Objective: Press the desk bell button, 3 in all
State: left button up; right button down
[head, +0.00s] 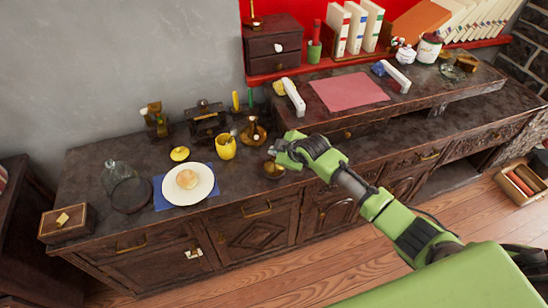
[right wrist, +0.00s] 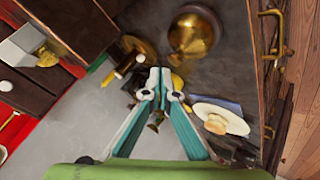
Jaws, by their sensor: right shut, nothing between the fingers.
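The desk bell (head: 274,170) is a small brass dome on the dark cabinet top, near the front edge. In the right wrist view the brass dome (right wrist: 193,36) shows large, upper right of the fingertips, with a small knob on it. My right gripper (head: 271,153) is shut and empty, just above and behind the bell in the head view, and hides part of it. Its closed fingers (right wrist: 160,75) point toward the area left of the dome in the wrist view, apart from it in the picture. Contact cannot be told. My left gripper is out of view.
A white plate (head: 202,192) with a bun (head: 187,179), a yellow mug (head: 225,147) and a brass item (head: 252,132) stand left of the gripper. A white bracket-like piece (head: 294,97) is behind. The cabinet top just right is partly hidden by my arm.

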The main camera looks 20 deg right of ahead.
jog(key=shift+f, duration=0.1)
dwell(0.5)
jog(key=shift+f, duration=0.3)
jog(key=shift+f+b, duration=0.45)
jog(key=shift+f, duration=0.25)
dwell(0.9)
jog(key=shift+r, duration=0.1)
jog(key=shift+r+p, duration=1)
jog(key=shift+p, duration=0.15)
notch_tip(320, 180, up, 5)
jog(key=p, duration=0.5)
